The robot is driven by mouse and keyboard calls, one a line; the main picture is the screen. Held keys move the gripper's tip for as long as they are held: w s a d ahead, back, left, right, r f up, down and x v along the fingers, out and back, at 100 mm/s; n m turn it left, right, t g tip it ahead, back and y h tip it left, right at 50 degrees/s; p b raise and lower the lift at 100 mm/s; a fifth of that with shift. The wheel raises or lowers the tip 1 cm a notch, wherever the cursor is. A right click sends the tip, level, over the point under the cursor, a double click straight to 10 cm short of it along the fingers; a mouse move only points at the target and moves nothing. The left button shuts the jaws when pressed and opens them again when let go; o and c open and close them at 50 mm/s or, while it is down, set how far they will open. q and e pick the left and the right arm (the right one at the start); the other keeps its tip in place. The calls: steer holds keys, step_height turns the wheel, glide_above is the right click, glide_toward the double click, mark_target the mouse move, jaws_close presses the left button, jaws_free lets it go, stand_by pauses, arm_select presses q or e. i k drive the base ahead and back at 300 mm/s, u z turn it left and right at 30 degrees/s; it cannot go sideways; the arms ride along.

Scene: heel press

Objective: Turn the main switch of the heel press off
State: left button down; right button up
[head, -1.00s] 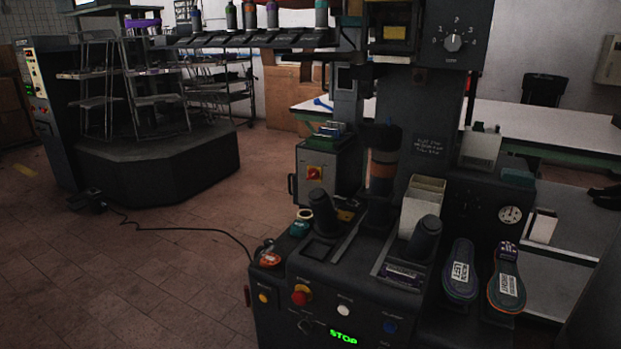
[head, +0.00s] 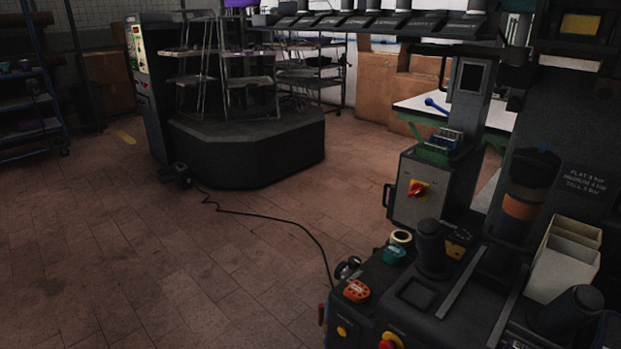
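The heel press (head: 410,290) stands at the right of the head view, partly cut off by the right and bottom edges. A grey switch box (head: 433,212) is at its left rear side. On the box's front is the main switch (head: 418,188), a red rotary handle on a yellow plate. The handle looks roughly crosswise with a slight tilt; any position marks are too small to read. Nothing covers the switch. Neither of my grippers is in view.
Tiled floor (head: 170,250) is open left of the press. A black cable (head: 270,226) crosses it from a pedal (head: 181,174) to the press. A dark octagonal machine base (head: 250,150) stands behind, and a blue rack (head: 30,105) at far left.

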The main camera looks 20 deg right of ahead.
mark_target(416, 192)
steer(key=u, duration=0.5)
steer(key=i, duration=1.05)
steer(key=z, duration=0.6)
steer(key=i, duration=1.1)
steer(key=z, duration=1)
